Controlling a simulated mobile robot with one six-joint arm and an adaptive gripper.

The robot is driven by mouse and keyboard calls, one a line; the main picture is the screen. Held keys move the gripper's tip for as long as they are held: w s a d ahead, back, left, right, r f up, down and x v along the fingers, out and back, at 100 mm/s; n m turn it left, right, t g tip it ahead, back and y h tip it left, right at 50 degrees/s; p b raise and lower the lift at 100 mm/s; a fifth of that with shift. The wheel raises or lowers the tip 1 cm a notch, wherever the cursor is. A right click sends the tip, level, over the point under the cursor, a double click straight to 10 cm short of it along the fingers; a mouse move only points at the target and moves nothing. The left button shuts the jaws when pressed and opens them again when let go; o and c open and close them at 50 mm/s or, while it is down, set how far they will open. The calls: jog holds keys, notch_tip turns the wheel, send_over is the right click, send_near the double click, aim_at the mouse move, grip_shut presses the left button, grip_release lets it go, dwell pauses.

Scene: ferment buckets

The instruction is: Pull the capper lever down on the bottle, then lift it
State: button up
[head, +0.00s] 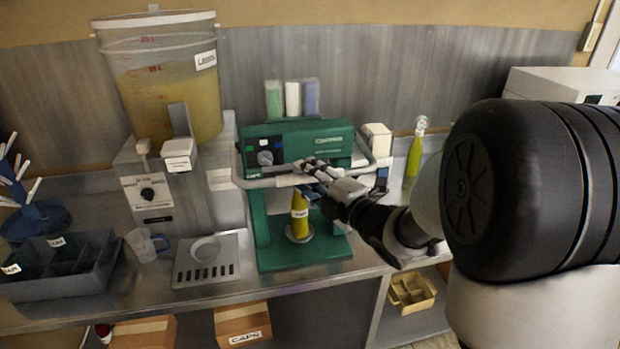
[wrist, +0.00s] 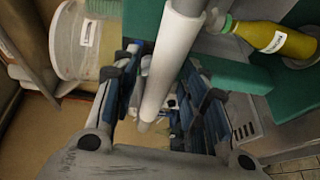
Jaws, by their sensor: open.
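The green capper (head: 300,142) stands on the counter. Its pale lever bar (head: 268,182) runs across its front at about the height of the head. A yellow-green bottle (head: 299,222) with a white label stands upright on the capper's base, under the head; its top is partly hidden. My gripper (head: 318,172) is at the right part of the lever bar. In the wrist view the bar (wrist: 172,65) passes between the open fingers of my gripper (wrist: 168,95), and the bottle (wrist: 275,40) is at the upper right. I cannot tell whether a finger touches the bar.
Left of the capper are a large bucket (head: 165,85) of yellow liquid, a grey dispenser (head: 150,190) and a drip tray (head: 207,262). A dark divided bin (head: 60,268) sits at the far left. Another green bottle (head: 414,155) stands behind my arm.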

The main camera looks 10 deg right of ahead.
jog(key=shift+c, duration=0.5)
grip_shut()
dwell(0.3)
